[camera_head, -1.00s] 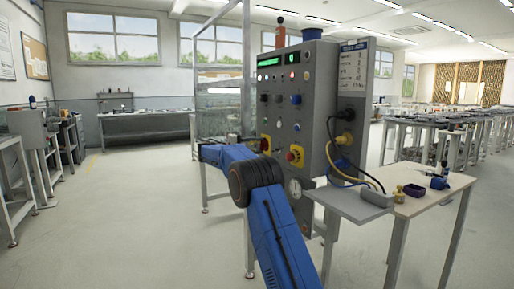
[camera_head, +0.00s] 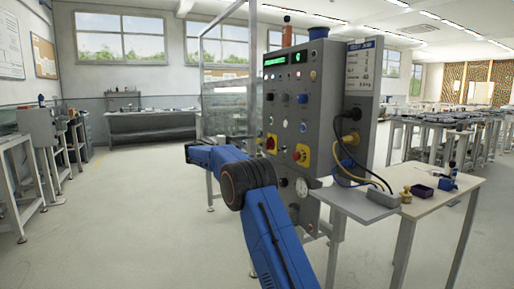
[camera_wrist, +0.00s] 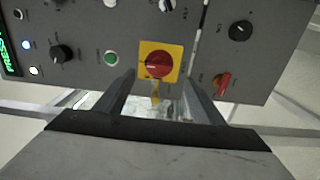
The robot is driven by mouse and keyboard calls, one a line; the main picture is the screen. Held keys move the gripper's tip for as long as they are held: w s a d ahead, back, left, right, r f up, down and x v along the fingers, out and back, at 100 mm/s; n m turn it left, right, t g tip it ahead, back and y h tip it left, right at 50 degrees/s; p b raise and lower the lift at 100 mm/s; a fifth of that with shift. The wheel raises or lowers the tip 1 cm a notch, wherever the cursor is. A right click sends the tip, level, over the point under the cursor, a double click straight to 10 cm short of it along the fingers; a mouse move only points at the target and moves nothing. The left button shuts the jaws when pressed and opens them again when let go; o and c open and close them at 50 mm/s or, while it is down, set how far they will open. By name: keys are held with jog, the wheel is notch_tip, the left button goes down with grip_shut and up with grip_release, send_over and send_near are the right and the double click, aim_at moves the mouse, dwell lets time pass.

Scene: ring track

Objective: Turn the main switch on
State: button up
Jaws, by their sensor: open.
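The main switch appears to be the red rotary knob (camera_wrist: 158,64) on a yellow square plate, near the panel's edge in the wrist view. In the head view its yellow plate (camera_head: 271,144) shows at the left edge of the grey control panel (camera_head: 288,110). My gripper (camera_wrist: 160,100) is open and empty. Its two fingers point at the panel on either side of the yellow plate's lower part, and I cannot tell whether they touch anything. A small yellow tag hangs below the knob.
A red-and-yellow button (camera_head: 301,155) sits right of the switch. A red lever (camera_wrist: 222,82) and a green button (camera_wrist: 111,58) flank the knob in the wrist view. Cables hang above a side table (camera_head: 408,203) with small items. Open floor (camera_head: 130,220) lies left.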

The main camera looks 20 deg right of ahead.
jog(key=a, duration=0.9)
jog(key=shift+s, duration=0.15)
jog(key=s+d+f+n+t+y, duration=0.15)
jog(key=s+y, duration=0.35)
jog(key=s, duration=1.2)
jog(key=s+d+y, duration=0.2)
jog(key=s+y, duration=0.2)
jog(key=s, duration=1.3)
jog(key=s+a+f+t+y, duration=0.1)
jog(key=s+a+f+y, duration=0.2)
jog(key=s+f, duration=0.3)
jog(key=s+a+f+m+y, duration=0.1)
jog(key=s+a+f+y, duration=0.2)
jog(key=s, duration=1.3)
jog(key=s+a+f+t+y, duration=0.1)
jog(key=s+a+f+y, duration=0.2)
jog(key=s+a+f, duration=0.3)
jog(key=s+f, duration=0.4)
jog(key=s, duration=0.1)
jog(key=shift+s+a+f+m+t, duration=0.15)
jog(key=shift+s+f+m+t, duration=0.05)
jog(key=shift+f+m+t, duration=0.2)
